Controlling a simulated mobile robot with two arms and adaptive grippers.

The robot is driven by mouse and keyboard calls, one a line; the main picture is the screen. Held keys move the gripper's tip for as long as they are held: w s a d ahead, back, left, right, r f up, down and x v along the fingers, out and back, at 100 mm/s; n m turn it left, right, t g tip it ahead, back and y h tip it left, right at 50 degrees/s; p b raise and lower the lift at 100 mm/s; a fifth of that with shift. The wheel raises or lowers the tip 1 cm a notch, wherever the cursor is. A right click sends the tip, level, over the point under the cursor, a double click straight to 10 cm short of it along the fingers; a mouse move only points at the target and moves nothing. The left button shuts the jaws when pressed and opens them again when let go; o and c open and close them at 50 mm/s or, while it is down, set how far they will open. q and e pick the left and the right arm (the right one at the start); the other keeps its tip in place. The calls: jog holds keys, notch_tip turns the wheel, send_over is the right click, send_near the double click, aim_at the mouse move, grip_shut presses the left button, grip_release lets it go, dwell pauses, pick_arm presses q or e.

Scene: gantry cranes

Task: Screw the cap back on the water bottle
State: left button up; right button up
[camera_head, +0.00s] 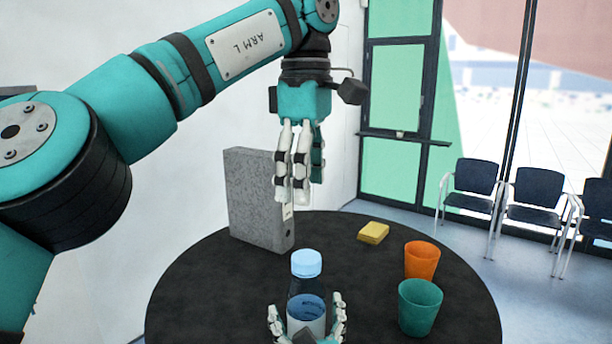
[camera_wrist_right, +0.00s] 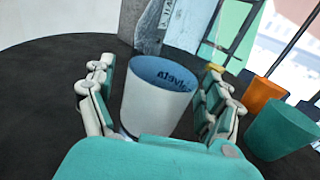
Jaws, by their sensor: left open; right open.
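The water bottle (camera_head: 307,284) stands upright near the front of the round black table. It looks dark and see-through, with a white label band, blue inside. A light blue cap (camera_head: 306,262) sits at its top; I cannot tell whether it is screwed tight. My right gripper (camera_head: 306,310) is open, low at the bottle, with fingers on both sides of the label band. In the right wrist view the band (camera_wrist_right: 155,98) lies between the fingers (camera_wrist_right: 158,85); contact is unclear, and I cannot make out the cap. My left gripper (camera_head: 302,192) is open, empty, pointing down above the cap's level.
A grey speckled binder (camera_head: 255,200) stands at the table's back left. A yellow block (camera_head: 373,233) lies at the back right. An orange cup (camera_head: 421,260) and a green cup (camera_head: 418,306) stand right of the bottle. The table (camera_head: 195,295) is clear on the left.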

jog(key=shift+s, duration=0.1)
jog(key=s, duration=0.4)
jog(key=s+d, duration=0.1)
jog(key=s, duration=0.2)
jog(key=s+d, duration=0.1)
jog(key=s, duration=0.3)
jog(key=shift+s, duration=0.35)
